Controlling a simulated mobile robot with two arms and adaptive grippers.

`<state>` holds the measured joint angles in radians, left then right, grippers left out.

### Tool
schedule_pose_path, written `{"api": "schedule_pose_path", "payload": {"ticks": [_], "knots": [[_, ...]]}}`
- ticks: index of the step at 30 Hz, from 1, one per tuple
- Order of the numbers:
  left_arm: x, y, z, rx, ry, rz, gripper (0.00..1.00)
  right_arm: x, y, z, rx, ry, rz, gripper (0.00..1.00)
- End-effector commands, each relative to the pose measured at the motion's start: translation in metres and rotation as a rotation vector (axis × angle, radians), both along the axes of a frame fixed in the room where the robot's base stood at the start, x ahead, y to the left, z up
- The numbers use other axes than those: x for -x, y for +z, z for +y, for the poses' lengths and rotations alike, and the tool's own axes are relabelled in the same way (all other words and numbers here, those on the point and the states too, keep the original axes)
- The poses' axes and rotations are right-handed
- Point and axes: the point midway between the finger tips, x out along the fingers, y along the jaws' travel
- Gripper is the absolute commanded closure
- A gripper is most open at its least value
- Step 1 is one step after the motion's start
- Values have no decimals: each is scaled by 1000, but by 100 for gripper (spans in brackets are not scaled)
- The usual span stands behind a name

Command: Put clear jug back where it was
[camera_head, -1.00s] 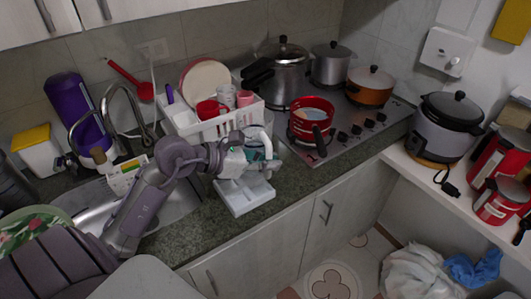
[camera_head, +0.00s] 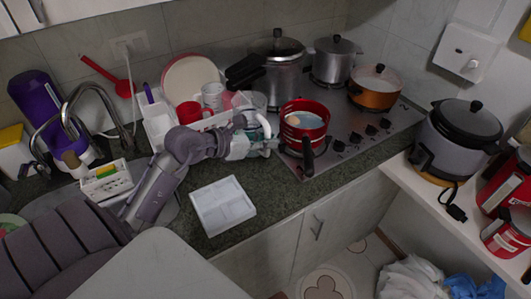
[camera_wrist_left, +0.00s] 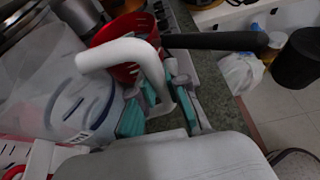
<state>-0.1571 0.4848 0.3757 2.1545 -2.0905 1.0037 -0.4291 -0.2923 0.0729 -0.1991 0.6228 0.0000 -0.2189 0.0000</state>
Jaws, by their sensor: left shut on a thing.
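The clear jug (camera_wrist_left: 50,85) fills the left of the left wrist view. It is see-through, with markings on its wall and a white handle (camera_wrist_left: 125,50). My left gripper (camera_wrist_left: 160,105), with teal finger pads, is shut on this handle. In the head view my left gripper (camera_head: 262,143) is between the dish rack and the red pot, over the counter. Part of the jug (camera_head: 257,100) shows behind it, beside the rack; my gripper hides much of the rest. I cannot tell whether the jug's base touches the counter. My right gripper is not in view.
A white divided tray (camera_head: 237,228) lies on the counter in front. A white dish rack (camera_head: 157,125) holds cups and plates. A red pot (camera_head: 305,121) with a dark handle stands close to my gripper on the stove (camera_head: 350,160). Counter around the tray is clear.

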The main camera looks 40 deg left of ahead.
Motion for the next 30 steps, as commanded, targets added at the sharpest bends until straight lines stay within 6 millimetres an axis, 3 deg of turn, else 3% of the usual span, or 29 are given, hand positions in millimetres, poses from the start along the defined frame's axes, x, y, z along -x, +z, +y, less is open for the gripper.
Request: {"api": "schedule_pose_path", "payload": {"ticks": [3,6,13,18,26,27,30], "knots": [[0,-12,0,1,0,-3,100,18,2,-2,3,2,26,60],[0,-21,0,1,0,-2,100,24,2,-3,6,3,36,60],[0,-50,0,0,1,-3,100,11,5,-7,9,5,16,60],[0,-54,0,-2,-1,-5,100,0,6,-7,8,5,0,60],[0,-58,0,-3,-1,-4,100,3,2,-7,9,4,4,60],[0,-58,0,-1,-1,-2,81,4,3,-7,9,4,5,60],[0,-58,0,-1,-1,-2,64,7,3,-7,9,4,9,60]]}}
